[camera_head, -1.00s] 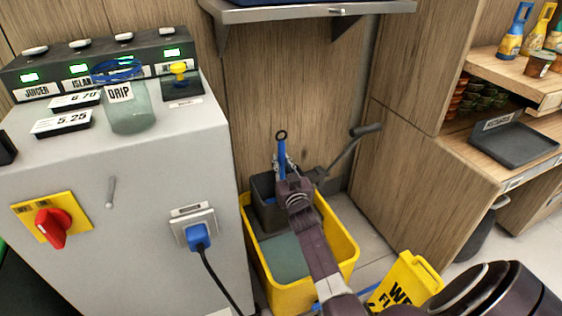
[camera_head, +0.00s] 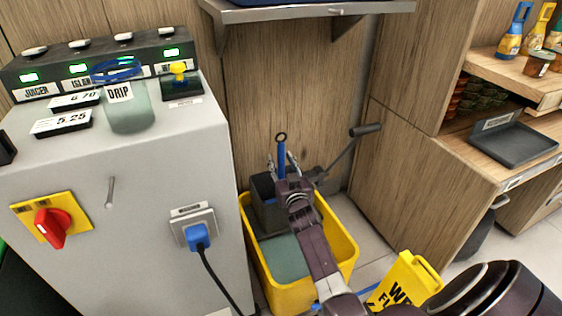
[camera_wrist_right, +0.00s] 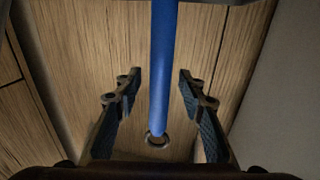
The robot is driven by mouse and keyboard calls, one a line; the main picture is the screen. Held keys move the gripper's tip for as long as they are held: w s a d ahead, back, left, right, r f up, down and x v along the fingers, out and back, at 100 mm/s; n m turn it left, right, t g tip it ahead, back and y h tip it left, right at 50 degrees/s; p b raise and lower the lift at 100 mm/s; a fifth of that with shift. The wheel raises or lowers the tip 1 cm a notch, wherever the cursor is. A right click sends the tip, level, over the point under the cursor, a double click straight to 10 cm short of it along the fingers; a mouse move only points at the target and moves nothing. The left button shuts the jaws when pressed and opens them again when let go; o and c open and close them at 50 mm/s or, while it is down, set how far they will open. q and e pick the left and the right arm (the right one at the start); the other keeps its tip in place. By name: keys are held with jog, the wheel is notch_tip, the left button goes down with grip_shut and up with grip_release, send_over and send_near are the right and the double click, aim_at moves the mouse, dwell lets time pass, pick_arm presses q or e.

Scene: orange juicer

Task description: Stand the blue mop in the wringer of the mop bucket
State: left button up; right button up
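The blue mop's handle (camera_head: 281,147) stands upright with a ring at its top. It also shows in the right wrist view (camera_wrist_right: 163,70). The dark grey wringer (camera_head: 264,190) sits at the back of the yellow mop bucket (camera_head: 340,225). The handle rises at the wringer; its lower end and the mop head are hidden behind my right arm. My right gripper (camera_head: 281,163) is at the upper handle. In the right wrist view its two fingers are spread on either side of the handle, with a gap on both sides. My left gripper is not in view.
The wringer's lever (camera_head: 350,150) sticks up to the right. A grey machine (camera_head: 140,200) stands close on the left. A wooden wall is behind, with a metal shelf (camera_head: 310,12) above. A yellow wet-floor sign (camera_head: 408,282) is at the front right.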

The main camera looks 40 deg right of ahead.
jog(key=v, duration=1.2)
